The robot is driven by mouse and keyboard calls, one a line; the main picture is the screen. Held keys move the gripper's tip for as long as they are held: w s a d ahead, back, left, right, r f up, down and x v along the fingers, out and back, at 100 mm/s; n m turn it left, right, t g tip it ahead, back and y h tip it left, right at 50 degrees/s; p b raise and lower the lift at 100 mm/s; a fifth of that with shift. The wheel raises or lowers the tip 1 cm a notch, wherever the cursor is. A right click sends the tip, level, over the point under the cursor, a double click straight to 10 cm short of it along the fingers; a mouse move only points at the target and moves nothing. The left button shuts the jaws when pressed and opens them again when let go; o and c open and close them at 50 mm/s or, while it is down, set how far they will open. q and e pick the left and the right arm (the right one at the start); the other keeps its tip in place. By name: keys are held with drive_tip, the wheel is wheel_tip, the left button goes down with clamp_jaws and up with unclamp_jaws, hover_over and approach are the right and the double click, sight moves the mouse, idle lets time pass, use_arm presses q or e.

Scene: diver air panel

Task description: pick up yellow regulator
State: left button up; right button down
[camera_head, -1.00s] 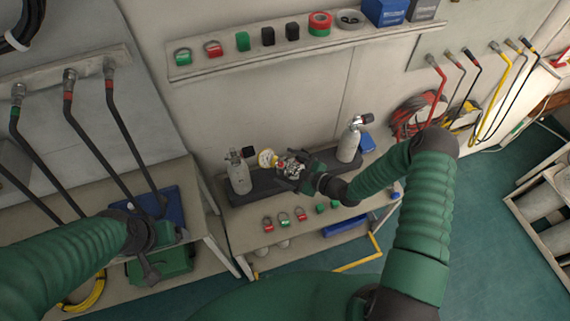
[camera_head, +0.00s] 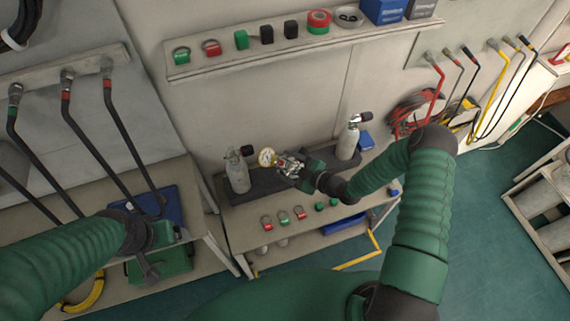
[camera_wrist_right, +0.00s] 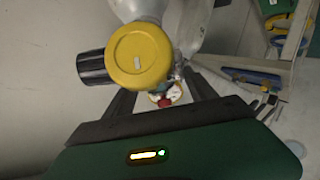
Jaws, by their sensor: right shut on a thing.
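The yellow regulator (camera_wrist_right: 140,54) fills the upper middle of the right wrist view, with a round yellow cap and a black knob on its left side. In the head view the regulator (camera_head: 267,157) shows as a small yellow-rimmed dial with metal parts beside it. My right gripper (camera_head: 293,168) is shut on it, above the dark tray on the bench. The gripper's fingers (camera_wrist_right: 160,98) partly hide behind the regulator in the wrist view. My left gripper (camera_head: 150,268) hangs at the lower left, away from the regulator; its jaw state is unclear.
Two grey cylinders, left (camera_head: 237,172) and right (camera_head: 348,140), stand on the dark tray (camera_head: 262,185). Red and green shackles (camera_head: 283,217) lie along the bench front. A shelf (camera_head: 300,52) with small items runs above. Hoses (camera_head: 112,135) hang at left.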

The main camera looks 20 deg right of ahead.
sight(287, 167)
drive_tip(key=shift+r+p, duration=0.4)
drive_tip(key=shift+r, duration=0.15)
drive_tip(key=r+p, duration=0.2)
drive_tip(key=r, duration=0.1)
drive_tip(key=shift+s+a, duration=0.1)
drive_tip(key=shift+s, duration=0.1)
drive_tip(key=s+a+p, duration=0.1)
drive_tip(key=s, duration=0.6)
drive_tip(key=s+a+p, duration=0.1)
drive_tip(key=s+a, duration=0.1)
drive_tip(key=s, duration=0.6)
drive_tip(key=shift+a+r, duration=0.25)
drive_tip(key=shift+r, duration=0.2)
drive_tip(key=shift+s, duration=0.1)
